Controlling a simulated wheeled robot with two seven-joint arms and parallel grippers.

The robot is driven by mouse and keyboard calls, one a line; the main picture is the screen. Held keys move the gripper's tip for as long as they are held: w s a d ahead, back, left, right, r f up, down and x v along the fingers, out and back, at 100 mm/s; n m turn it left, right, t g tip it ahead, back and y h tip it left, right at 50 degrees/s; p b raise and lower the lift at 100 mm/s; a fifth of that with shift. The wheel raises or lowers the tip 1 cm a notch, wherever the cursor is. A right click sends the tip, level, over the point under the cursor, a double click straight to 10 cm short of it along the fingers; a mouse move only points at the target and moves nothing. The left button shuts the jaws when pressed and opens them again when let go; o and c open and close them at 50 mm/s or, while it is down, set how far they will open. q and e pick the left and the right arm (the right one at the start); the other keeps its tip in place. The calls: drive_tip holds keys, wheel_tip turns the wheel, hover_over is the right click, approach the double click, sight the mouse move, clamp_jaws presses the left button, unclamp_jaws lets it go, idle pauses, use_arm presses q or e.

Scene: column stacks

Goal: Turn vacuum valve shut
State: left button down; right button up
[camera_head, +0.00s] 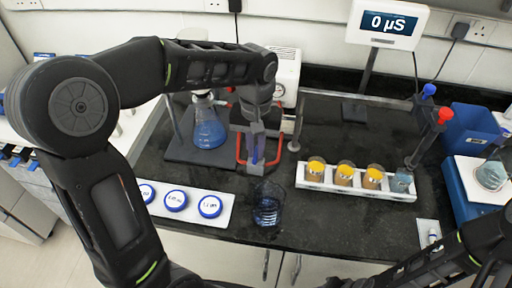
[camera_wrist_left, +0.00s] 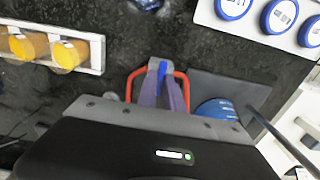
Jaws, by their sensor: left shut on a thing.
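My left gripper (camera_head: 257,160) points down over the bench in the head view, in front of the white vacuum unit (camera_head: 284,75). In the left wrist view its two fingers (camera_wrist_left: 162,88) are closed around a small blue piece (camera_wrist_left: 162,70), which looks like a valve handle. A red frame (camera_wrist_left: 181,83) curves around the fingers; it also shows in the head view (camera_head: 239,146). Most of the valve is hidden by the gripper, so its turn angle cannot be seen. My right arm enters at the lower right; its gripper is out of view.
A flask of blue liquid (camera_head: 209,130) stands left of the gripper. A glass beaker (camera_head: 267,208) stands close in front. A white rack (camera_head: 309,184) of orange-topped jars is to the right; a white tray (camera_head: 219,222) of blue-rimmed discs is front left.

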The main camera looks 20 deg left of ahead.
use_arm(q)
drive_tip(key=c, duration=1.5)
unclamp_jaws()
